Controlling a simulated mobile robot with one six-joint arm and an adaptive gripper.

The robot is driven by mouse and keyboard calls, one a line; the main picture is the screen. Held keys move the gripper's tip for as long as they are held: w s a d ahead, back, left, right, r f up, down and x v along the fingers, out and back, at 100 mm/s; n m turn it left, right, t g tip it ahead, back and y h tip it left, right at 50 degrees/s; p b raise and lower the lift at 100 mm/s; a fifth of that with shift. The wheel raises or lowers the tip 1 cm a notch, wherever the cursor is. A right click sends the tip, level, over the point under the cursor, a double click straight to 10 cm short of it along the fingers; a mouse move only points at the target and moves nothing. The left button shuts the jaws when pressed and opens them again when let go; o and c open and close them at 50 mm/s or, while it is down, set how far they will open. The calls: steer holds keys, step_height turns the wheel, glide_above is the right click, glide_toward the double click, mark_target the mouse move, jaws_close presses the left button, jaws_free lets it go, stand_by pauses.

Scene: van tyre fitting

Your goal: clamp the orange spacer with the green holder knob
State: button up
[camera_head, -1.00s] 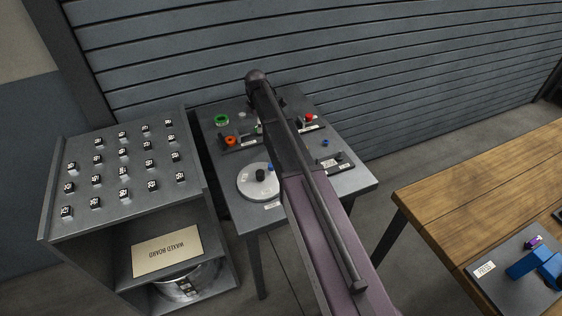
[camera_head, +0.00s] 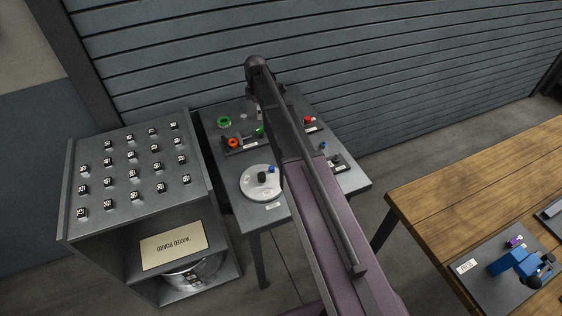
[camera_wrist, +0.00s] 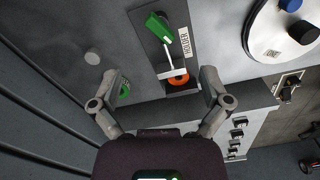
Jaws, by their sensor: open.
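The orange spacer (camera_wrist: 178,80) sits on the dark holder plate (camera_wrist: 150,45) in the wrist view, at the end of a pale bar. The green holder knob (camera_wrist: 160,27) is at the plate's other end. In the head view the orange spacer (camera_head: 233,143) is left of the green knob (camera_head: 260,132). My gripper (camera_wrist: 160,78) is open and empty, its fingers spread either side of the spacer in the picture, the knob farther up between them. I cannot tell its height above the plate. My arm hides most of the gripper in the head view.
A green ring (camera_head: 224,122) lies behind the holder. A white disc (camera_head: 259,184) with black and blue knobs is in front of it. A red knob (camera_head: 308,119) stands right of my arm. A grey cabinet (camera_head: 140,218) adjoins left; a slatted wall is behind.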

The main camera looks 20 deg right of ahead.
steer(key=shift+r+p, duration=2.35)
steer(key=shift+r, duration=0.3)
steer(key=s+f+m+b, duration=0.2)
steer(key=s+m, duration=0.6)
steer(key=s, duration=0.6)
steer(key=s+f+m+b, duration=0.3)
steer(key=s+m, duration=0.5)
steer(key=s, duration=0.7)
steer(key=shift+d, duration=0.2)
steer(key=shift+w+f, duration=0.1)
steer(key=shift+s, duration=0.55)
stand_by(1.1)
